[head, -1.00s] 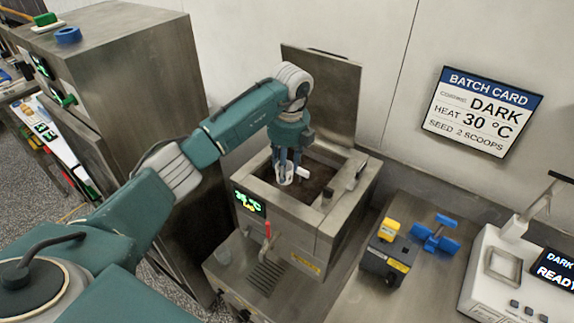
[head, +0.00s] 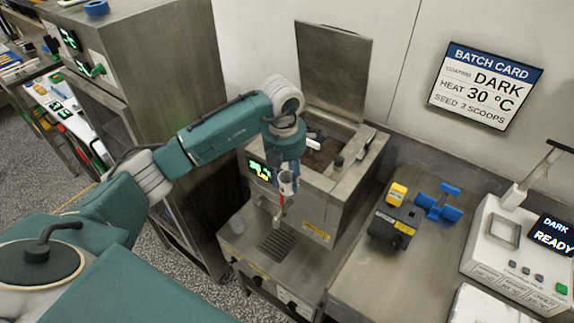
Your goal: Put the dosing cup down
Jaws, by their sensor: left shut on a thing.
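The dosing cup (head: 287,187) is a small whitish cup. My left gripper (head: 288,173) is shut on it and holds it in the air in front of the tempering tank (head: 318,205), above the steel ledge (head: 305,258) with the drain grille. The cup looks roughly upright; its contents cannot be made out. My wrist hides part of the tank's opening and front edge. My right gripper is not in view.
The tank's lid (head: 335,72) stands open, with dark contents below. A red-handled tap (head: 281,212) sticks out under the cup. A black-and-yellow device (head: 394,228) and a blue object (head: 438,203) lie right.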

